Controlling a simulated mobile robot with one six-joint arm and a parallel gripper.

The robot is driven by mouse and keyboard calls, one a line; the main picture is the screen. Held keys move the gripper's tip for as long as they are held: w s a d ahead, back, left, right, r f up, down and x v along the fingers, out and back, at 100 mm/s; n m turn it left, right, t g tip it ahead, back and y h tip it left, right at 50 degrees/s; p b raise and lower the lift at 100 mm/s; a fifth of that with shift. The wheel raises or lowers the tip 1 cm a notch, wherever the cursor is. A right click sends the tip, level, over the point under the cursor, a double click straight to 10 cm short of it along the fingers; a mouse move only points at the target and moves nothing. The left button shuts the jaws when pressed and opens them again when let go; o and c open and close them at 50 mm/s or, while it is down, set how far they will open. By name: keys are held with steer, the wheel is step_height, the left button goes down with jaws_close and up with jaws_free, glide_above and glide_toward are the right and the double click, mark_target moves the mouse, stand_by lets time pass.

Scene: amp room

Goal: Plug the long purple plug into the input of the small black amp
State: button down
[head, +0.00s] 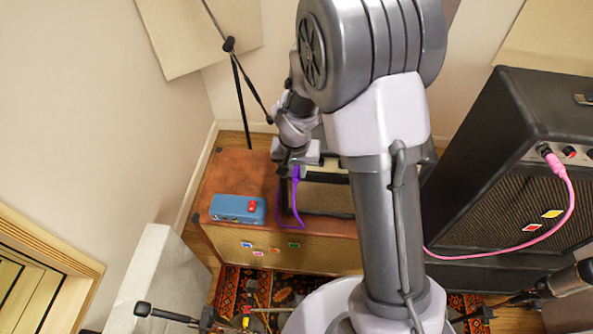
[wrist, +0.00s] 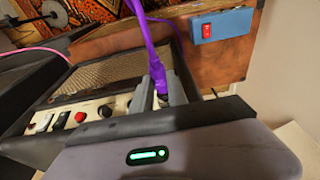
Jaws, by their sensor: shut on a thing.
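The purple plug (head: 295,172) with its purple cable is held at my gripper (head: 290,172). In the wrist view my gripper (wrist: 170,92) is shut on the purple plug (wrist: 157,74), at the panel edge of the small black amp. The small black amp (head: 325,198) sits on the brown cabinet, partly hidden behind my arm. In the wrist view the small amp's grille (wrist: 110,72) and its cream panel (wrist: 62,122) with knobs show. The plug's tip and the input are hidden by the fingers, so I cannot tell whether it is in.
The brown cabinet (head: 235,180) carries a blue box (head: 238,209) with a red switch, left of the small amp. A large black amp (head: 540,110) at right has a pink plug (head: 552,160) and pink cable. A dark stand (head: 238,90) rises behind.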

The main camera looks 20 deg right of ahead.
steer(key=shift+w+d, duration=0.1)
steer(key=shift+w, duration=0.15)
stand_by(0.5)
steer(key=c, duration=1.2)
jaws_free()
steer(key=s+a+r+p, duration=0.1)
steer(key=s+r+p, duration=0.25)
steer(key=r, duration=1.35)
steer(key=s+a+f+t+y+b, duration=0.1)
steer(key=s+a+f+t+b, duration=0.1)
steer(key=s+b, duration=0.6)
steer(key=s+a+f+t+y+b, duration=0.1)
steer(key=s+a+f+b, duration=0.1)
steer(key=s+b, duration=0.6)
steer(key=s+f, duration=0.1)
steer(key=s, duration=0.2)
steer(key=shift+t+y, duration=0.4)
